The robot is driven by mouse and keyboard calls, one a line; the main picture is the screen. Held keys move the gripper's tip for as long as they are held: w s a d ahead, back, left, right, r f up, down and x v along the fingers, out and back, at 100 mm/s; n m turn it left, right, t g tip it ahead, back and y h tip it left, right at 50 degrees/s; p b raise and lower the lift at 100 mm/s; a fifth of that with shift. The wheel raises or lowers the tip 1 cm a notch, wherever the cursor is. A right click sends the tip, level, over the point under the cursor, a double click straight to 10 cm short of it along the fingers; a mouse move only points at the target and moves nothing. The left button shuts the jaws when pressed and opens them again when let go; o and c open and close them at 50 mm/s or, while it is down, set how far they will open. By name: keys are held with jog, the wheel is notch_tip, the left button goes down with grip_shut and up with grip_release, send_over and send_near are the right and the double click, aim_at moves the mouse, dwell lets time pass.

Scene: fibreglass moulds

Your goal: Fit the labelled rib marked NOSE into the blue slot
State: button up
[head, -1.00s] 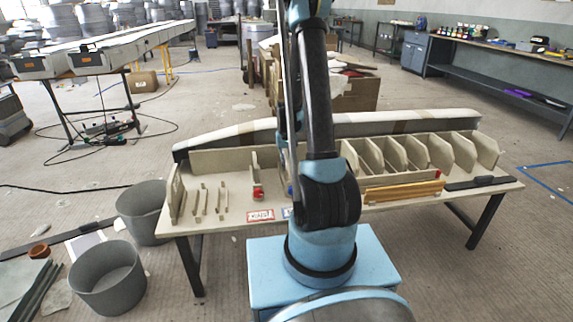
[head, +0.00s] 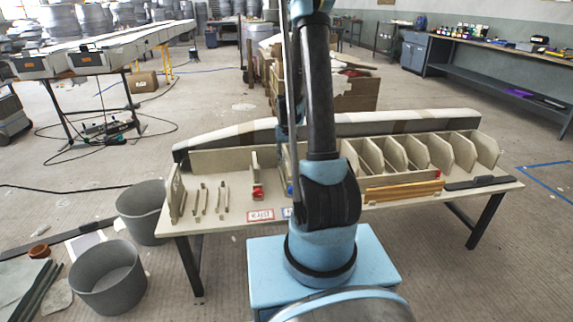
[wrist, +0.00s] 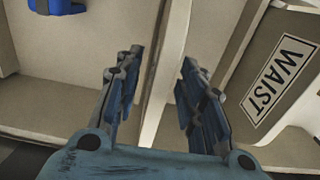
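My gripper (wrist: 160,62) is open in the wrist view, its two fingers on either side of the edge of a pale upright board (wrist: 168,70). I cannot tell whether either finger touches it. A rib with a WAIST label (wrist: 281,80) is to the right of the fingers. A blue piece (wrist: 58,6) is at the upper left, cut by the frame edge. In the head view my arm hides the gripper. A blue spot (head: 289,189) and a blue-edged label (head: 287,212) show just left of my arm. I can read NOSE on no rib.
The table (head: 225,222) carries several upright ribs (head: 465,152) at the right and thin pieces (head: 221,199) at the left. A red piece (head: 258,194) stands above a red-edged label (head: 260,215). Yellowish strips (head: 405,190) lie along the front right. Grey bins (head: 107,280) stand on the floor left.

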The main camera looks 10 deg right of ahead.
jog(key=shift+r, duration=4.3)
jog(key=shift+s+r, duration=0.25)
jog(key=shift+s, duration=0.05)
jog(key=s+r+t, duration=0.1)
jog(key=s+r, duration=0.3)
jog(key=s, duration=0.9)
jog(key=s+r+t, duration=0.1)
jog(key=s+r, duration=0.3)
jog(key=s, duration=0.8)
jog(key=s+f, duration=0.4)
jog(key=s, duration=0.5)
jog(key=shift+s+d, duration=0.15)
